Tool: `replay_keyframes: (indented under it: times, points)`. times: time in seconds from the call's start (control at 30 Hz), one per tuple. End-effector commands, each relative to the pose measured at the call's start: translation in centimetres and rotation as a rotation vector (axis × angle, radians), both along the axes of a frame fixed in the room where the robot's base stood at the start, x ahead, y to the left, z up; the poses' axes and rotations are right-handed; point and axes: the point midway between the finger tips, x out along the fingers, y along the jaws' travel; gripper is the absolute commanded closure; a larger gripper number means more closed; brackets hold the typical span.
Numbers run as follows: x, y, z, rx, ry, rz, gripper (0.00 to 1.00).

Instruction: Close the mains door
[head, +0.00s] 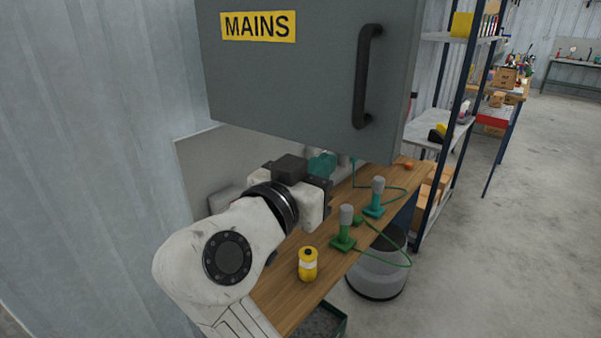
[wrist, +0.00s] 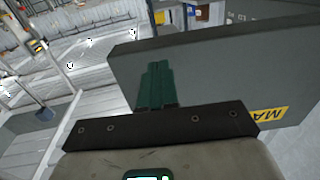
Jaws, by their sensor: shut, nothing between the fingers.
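The mains door (head: 300,75) is a grey panel with a yellow MAINS label (head: 258,26) and a black upright bar handle (head: 366,76) near its right side. In the head view it fills the upper middle. In the wrist view the door (wrist: 215,70) looks like a slab, with part of its label (wrist: 268,114) at the right. My gripper (head: 322,163) is below the door's lower edge in the head view, with its teal fingers partly hidden. In the wrist view my gripper (wrist: 157,85) has its fingers together and empty, overlapping the door's near end. I cannot tell whether they touch it.
Under the door is a wooden bench (head: 290,295) with a yellow canister (head: 308,264), a green stand (head: 344,230) and a teal stand (head: 376,198) with cables. A grey bin (head: 376,275) is beside it. A shelf rack (head: 450,120) stands right; open floor lies beyond.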

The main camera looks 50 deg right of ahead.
Motion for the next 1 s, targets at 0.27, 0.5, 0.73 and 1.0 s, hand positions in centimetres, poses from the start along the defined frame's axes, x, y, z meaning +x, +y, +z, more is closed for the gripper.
replay_keyframes:
  times: [0.27, 0.5, 0.73, 1.0]
  points:
    - [0.5, -3.2, 0.1, 0.000, 0.002, -0.001, 1.00]
    - [0.6, -3.7, -0.1, 0.000, 0.001, 0.001, 1.00]
    - [0.6, -3.7, -0.1, 0.000, 0.001, 0.002, 1.00]
    - [0.3, -5.5, -0.1, 0.000, -0.001, 0.053, 1.00]
